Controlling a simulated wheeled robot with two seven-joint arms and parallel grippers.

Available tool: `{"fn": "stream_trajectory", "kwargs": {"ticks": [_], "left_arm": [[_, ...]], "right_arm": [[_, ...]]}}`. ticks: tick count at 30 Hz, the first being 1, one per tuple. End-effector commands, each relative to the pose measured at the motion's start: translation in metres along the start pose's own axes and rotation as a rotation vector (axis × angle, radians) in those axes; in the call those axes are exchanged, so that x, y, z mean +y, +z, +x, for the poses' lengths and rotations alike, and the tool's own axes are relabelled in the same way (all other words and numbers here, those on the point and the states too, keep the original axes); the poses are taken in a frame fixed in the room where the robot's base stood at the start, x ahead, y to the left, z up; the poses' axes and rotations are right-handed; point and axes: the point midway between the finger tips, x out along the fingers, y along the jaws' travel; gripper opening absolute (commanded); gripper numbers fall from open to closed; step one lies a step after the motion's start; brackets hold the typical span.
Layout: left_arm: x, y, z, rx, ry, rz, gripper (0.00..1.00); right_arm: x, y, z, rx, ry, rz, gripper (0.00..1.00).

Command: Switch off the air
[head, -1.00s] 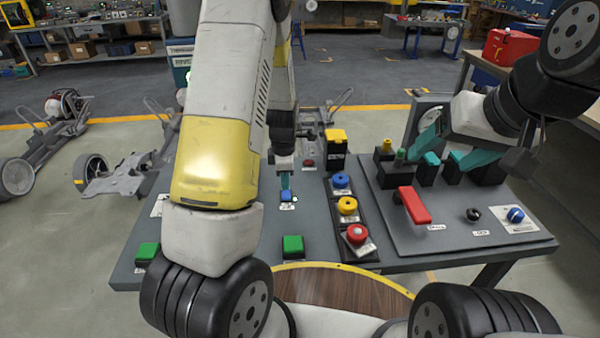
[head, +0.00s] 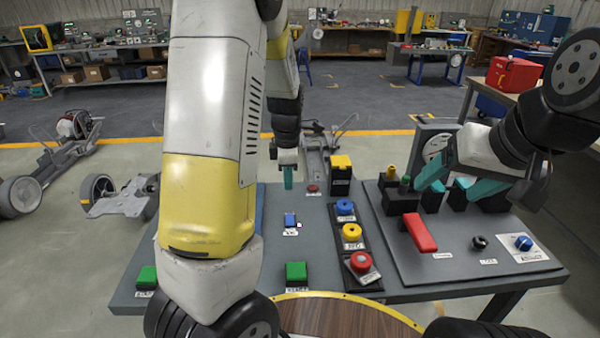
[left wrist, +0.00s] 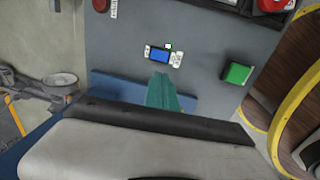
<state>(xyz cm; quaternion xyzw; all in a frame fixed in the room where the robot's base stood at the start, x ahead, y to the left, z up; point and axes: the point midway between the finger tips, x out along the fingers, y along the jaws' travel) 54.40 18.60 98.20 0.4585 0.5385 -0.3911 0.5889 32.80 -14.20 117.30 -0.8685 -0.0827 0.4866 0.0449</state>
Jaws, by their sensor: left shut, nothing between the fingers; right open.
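A small blue rocker switch (head: 290,220) sits on the left part of the grey bench panel, with a white label too small to read surely. It also shows in the left wrist view (left wrist: 159,55), with a small pale greenish-white light beside it. My left gripper (head: 288,178) is shut and empty, with its teal tips above and behind the switch, apart from it. The tips also show in the left wrist view (left wrist: 162,90). My right gripper (head: 458,188) is open over the right-hand panel, near a black and green knob (head: 405,184).
A strip holds blue (head: 345,207), yellow (head: 352,231) and red (head: 360,263) buttons. Green buttons (head: 296,272) stand near the front edge. A red lever (head: 419,232), black knob (head: 479,242) and blue knob (head: 523,242) are at right. A yellow-topped block (head: 340,163) stands behind.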

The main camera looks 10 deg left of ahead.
Motion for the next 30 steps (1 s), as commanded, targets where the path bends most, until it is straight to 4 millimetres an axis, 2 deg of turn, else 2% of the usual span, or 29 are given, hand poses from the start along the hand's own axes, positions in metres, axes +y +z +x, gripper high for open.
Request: {"fn": "stream_trajectory", "kwargs": {"ticks": [11,21,26,30], "left_arm": [[0.014,0.005,0.001,0.000,0.004,0.001,0.00],[0.014,0.004,0.004,0.000,0.002,0.000,0.00],[0.013,0.003,0.021,0.002,-0.001,-0.002,0.00],[0.013,0.003,0.050,0.003,-0.002,-0.002,0.00]], "right_arm": [[0.000,0.000,0.000,0.000,0.000,0.000,0.74],[0.000,0.000,0.000,0.000,0.000,0.000,0.74],[0.000,0.000,0.000,0.000,0.000,0.000,0.74],[0.000,0.000,0.000,0.000,0.000,0.000,0.74]]}}
